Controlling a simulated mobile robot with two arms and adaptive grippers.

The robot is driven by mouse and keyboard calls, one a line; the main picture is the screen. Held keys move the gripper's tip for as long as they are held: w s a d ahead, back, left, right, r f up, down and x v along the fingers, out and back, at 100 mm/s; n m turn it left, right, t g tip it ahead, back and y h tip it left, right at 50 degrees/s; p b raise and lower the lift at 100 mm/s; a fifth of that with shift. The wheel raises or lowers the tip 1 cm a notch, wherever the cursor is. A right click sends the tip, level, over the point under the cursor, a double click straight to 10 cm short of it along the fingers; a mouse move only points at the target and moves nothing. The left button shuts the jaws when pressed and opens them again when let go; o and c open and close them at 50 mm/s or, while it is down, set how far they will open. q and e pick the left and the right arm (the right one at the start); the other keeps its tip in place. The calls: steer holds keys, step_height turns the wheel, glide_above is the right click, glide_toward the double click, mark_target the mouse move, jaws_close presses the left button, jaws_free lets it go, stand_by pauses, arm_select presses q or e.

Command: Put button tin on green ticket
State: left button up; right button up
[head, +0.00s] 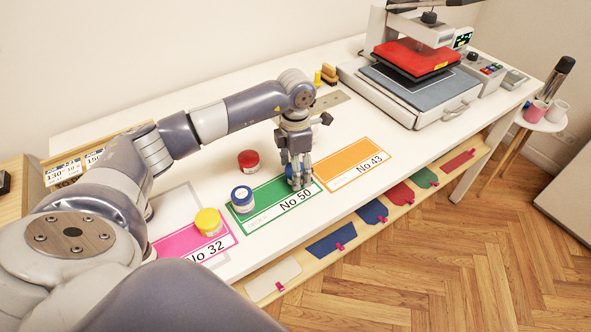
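The green ticket (272,200), marked "No 50", lies on the white table between a pink ticket (222,243) and an orange ticket (352,165). A blue-lidded tin (242,197) stands at the green ticket's left end. A yellow-lidded tin (208,221) stands on the pink ticket. A red-lidded tin (248,160) stands on the table behind the green ticket. Which one is the button tin is not clear. My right gripper is out of view.
A heat press (415,75) with a red plate stands at the table's back right. Coloured fabric swatches line the shelf (330,245) along the front edge. Bare table lies right of the orange ticket.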

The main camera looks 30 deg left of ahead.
arm_select(q)
step_height(320, 180, up, 11)
steer(key=b, duration=0.2)
stand_by(0.6)
